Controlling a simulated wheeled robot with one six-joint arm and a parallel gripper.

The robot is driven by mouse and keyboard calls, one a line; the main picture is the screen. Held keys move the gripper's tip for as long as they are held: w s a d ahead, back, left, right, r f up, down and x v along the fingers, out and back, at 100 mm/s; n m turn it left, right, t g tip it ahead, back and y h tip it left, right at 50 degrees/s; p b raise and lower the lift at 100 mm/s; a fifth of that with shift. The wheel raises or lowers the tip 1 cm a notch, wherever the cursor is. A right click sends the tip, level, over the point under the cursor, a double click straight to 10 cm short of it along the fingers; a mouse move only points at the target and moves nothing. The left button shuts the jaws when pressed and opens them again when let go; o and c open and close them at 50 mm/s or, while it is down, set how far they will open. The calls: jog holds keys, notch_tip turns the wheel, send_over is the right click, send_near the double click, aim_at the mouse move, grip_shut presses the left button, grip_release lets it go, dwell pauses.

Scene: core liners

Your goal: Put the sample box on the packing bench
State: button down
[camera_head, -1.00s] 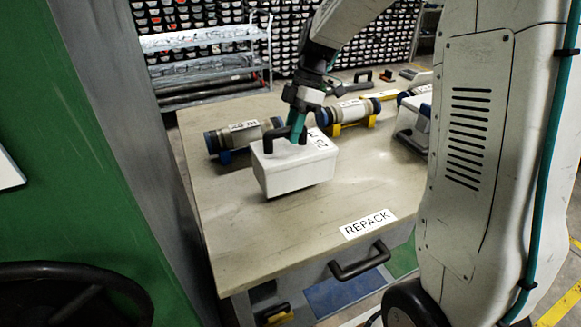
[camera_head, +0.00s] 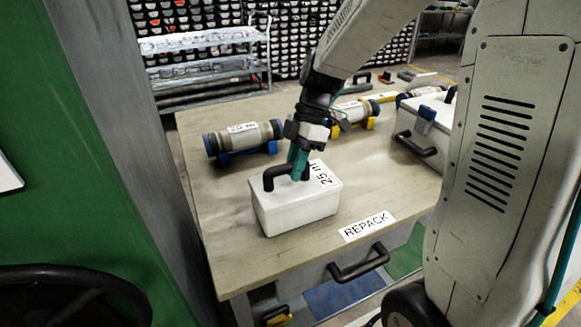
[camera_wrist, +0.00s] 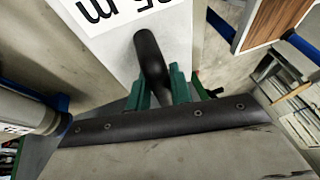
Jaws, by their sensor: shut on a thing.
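The sample box (camera_head: 295,208) is white with a black bar handle on its lid and a printed label reading "25 m". In the head view it is over the near-middle part of the packing bench (camera_head: 225,260), behind the "REPACK" label. I cannot tell for sure whether its base touches the top. My gripper (camera_head: 298,172), with green fingers, is above the lid and shut on the handle. In the wrist view the green fingers (camera_wrist: 163,90) close around the black handle (camera_wrist: 150,60), with the white lid (camera_wrist: 115,50) beyond.
Two capped core cylinders in cradles, one blue (camera_head: 243,140) and one yellow (camera_head: 352,115), lie along the back of the bench. Another white case (camera_head: 425,125) stands at the right. The left front of the bench top is clear. A green panel (camera_head: 60,150) stands at the left.

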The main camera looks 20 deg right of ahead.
jog(key=shift+f, duration=0.25)
jog(key=c, duration=1.3)
grip_release()
jog(key=shift+o, duration=0.2)
jog(key=v, duration=1.2)
jog(key=s+a+m+t+h, duration=0.2)
jog(key=s+m+t+h, duration=0.1)
jog(key=s+m, duration=1.4)
jog(key=s+h, duration=0.1)
jog(key=s, duration=0.5)
jog(key=shift+f+m+t+h, duration=0.3)
